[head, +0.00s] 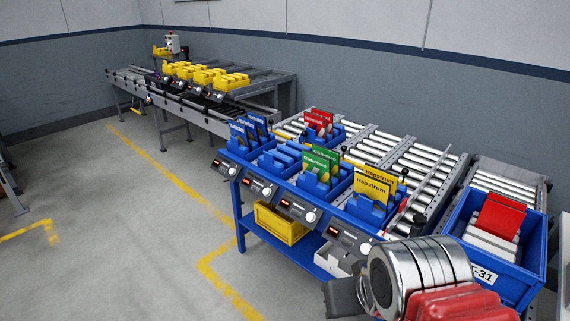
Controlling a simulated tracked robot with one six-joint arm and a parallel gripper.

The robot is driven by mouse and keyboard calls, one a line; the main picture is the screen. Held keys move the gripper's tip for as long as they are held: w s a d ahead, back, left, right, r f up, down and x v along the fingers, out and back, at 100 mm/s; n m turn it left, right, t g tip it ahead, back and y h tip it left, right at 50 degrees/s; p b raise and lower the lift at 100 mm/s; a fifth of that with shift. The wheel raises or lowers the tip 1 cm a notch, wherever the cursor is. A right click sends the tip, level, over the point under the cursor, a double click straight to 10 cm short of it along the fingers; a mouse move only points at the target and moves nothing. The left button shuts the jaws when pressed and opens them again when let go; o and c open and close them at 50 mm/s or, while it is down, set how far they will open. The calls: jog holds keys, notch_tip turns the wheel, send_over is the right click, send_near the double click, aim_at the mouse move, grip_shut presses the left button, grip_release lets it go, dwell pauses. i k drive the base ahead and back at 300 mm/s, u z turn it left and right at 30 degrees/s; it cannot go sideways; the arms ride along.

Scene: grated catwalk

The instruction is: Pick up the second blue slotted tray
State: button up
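Several blue slotted trays stand in a slanting row on the blue workbench. The second from the left (281,158) shows empty slots and no cards. The first tray (246,150) holds blue cards, the third (314,187) green cards, and the fourth (365,212) yellow cards marked "Hapstrum". Another blue tray with red cards (318,120) stands behind the row. My arm, with a dark grey block (345,298) that may be part of my gripper, shows at the lower right, nearer the camera than the trays. No fingertips can be made out.
Small control boxes with knobs (257,187) line the bench's front edge. A yellow bin (280,224) sits on the lower shelf. Roller conveyors (415,160) lie behind. A blue crate (520,258) with red and white items stands right.

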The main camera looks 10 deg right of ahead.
aim_at(284, 162)
jog(key=u, duration=0.2)
jog(key=i, duration=0.6)
jog(key=u, duration=0.5)
jog(key=i, duration=1.55)
jog(key=z, duration=0.3)
jog(key=i, duration=0.6)
jog(key=z, duration=0.35)
